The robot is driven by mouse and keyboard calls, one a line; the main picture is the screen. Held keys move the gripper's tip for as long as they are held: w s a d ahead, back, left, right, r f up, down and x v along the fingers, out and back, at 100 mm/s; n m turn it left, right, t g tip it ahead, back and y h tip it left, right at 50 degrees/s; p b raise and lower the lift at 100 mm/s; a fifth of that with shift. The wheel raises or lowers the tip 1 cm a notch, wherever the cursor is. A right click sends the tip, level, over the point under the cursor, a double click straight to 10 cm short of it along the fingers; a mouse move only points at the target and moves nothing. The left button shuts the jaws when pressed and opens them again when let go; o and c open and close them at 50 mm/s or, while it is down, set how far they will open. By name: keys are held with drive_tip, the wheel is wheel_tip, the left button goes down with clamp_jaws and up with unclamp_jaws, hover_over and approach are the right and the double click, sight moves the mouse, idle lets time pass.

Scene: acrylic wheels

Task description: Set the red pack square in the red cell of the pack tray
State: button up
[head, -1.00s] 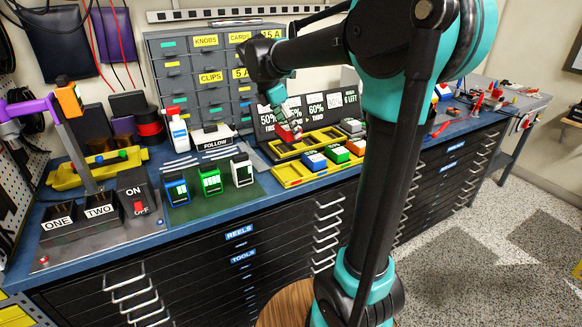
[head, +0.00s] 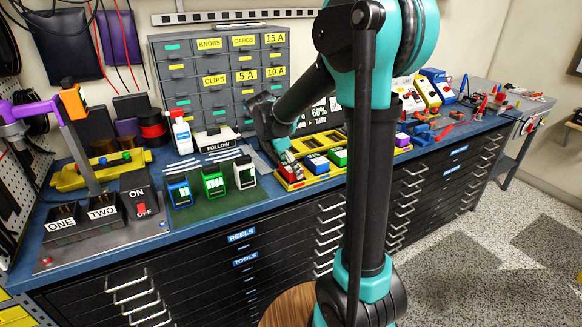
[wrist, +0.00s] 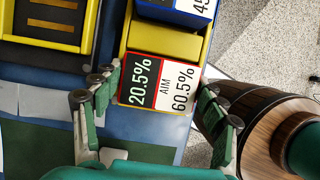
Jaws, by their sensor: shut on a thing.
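The red pack (wrist: 158,84), with a face reading 20.5% and AIM 60.5%, is between the fingers of my gripper (wrist: 158,92) in the wrist view. My gripper is shut on it, one finger at each end. The pack is at the near end of the yellow pack tray (wrist: 174,45), its edges roughly in line with the tray. It covers the end cell, so I cannot tell whether it rests on the floor. In the head view my gripper (head: 288,166) is at the left end of the tray, largely hiding the pack.
A blue pack (head: 316,163) and a green pack (head: 338,156) sit in the tray to the right. Another yellow tray (wrist: 52,25) lies beside it. Several small devices stand on the green mat (head: 207,207) to the left. The bench's front edge is close.

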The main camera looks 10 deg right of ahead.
drive_tip(key=o, duration=1.5)
drive_tip(key=shift+f, duration=0.1)
drive_tip(key=shift+c, duration=0.2)
drive_tip(key=v, duration=1.2)
drive_tip(key=s+d+f+m+t+y, duration=0.1)
drive_tip(key=s+d+f+m, duration=0.3)
drive_tip(key=s+f+m, duration=0.6)
drive_tip(key=s+d+f+m+t+y, duration=0.1)
drive_tip(key=s+d+f+m+y, duration=0.2)
drive_tip(key=s+f+m, duration=0.6)
drive_tip(key=s+d+m, duration=0.1)
drive_tip(key=m, duration=0.1)
drive_tip(key=shift+s+f+m+t, duration=0.3)
drive_tip(key=shift+s+f+t, duration=0.05)
drive_tip(key=shift+t, duration=0.05)
drive_tip(key=shift+d, duration=0.15)
